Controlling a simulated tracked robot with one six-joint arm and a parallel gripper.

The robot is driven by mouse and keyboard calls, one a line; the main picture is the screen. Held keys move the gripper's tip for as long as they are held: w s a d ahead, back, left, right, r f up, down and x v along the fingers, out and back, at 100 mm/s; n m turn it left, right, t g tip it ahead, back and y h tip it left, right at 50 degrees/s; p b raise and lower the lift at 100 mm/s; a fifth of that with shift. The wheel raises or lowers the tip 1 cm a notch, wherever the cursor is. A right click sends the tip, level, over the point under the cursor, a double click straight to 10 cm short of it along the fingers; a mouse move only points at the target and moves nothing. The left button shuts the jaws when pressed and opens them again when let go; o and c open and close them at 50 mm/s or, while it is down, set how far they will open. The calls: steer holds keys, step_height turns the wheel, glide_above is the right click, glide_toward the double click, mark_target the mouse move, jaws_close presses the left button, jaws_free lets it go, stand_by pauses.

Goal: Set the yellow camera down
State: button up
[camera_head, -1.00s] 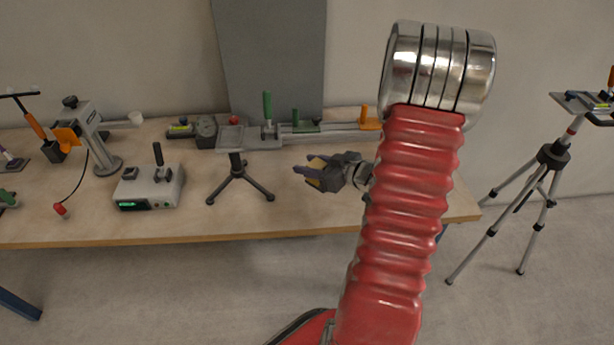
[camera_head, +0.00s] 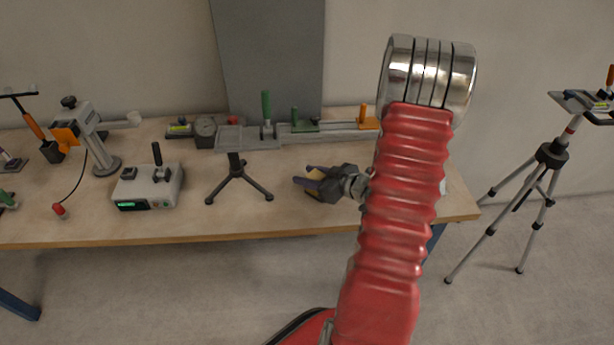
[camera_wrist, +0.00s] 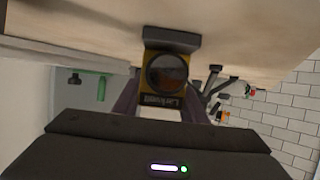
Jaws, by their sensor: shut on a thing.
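The yellow camera (camera_wrist: 146,66) shows in the wrist view with a round dark lens facing me and a dark grey block at its top edge in the picture, close against the wooden tabletop. My gripper (camera_wrist: 163,103) is shut on it, with a purple finger on each side. In the head view my gripper (camera_head: 309,180) is low over the right part of the bench. I cannot tell whether the camera touches the bench.
The wooden bench (camera_head: 290,215) is clear around my gripper. A rail with clamps (camera_head: 330,133) lies behind. A grey meter box (camera_head: 148,187) is further left. A tall tripod (camera_head: 552,158) stands off the bench's right end.

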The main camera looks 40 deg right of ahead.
stand_by(0.3)
steer(key=o, duration=1.4)
steer(key=shift+s+d+r, duration=0.15)
steer(key=shift+s+r, duration=0.1)
steer(key=shift+s, duration=0.25)
steer(key=v, duration=1.1)
steer(key=shift+w, duration=0.1)
